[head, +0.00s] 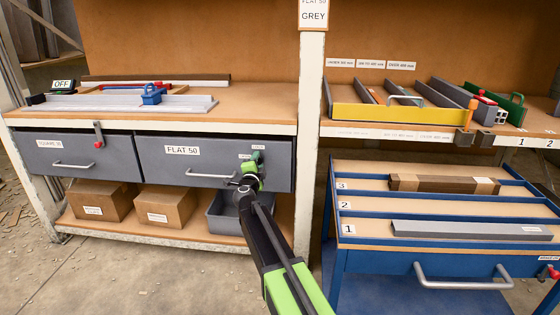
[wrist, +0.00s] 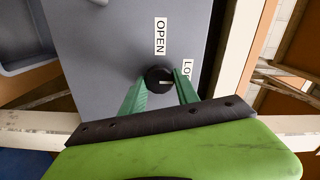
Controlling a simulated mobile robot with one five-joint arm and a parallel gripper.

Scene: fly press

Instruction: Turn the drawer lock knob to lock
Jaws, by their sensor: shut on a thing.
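The drawer lock knob (wrist: 157,79) is round and black on the grey front of the FLAT 50 drawer (head: 215,172). Its pale pointer mark points right in the wrist view, to the side of the partly hidden LOCK label (wrist: 187,70). The OPEN label (wrist: 160,36) is above the knob there. My gripper (head: 254,168) is at the right end of the drawer. In the wrist view its two green fingers are shut on the knob, one on each side. In the head view my gripper hides the knob.
The drawer's bar handle (head: 212,176) is left of my gripper. A grey bin (head: 225,217) and cardboard boxes (head: 165,207) are on the shelf below. A white post (head: 309,140) and a blue cart (head: 340,255) stand to the right.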

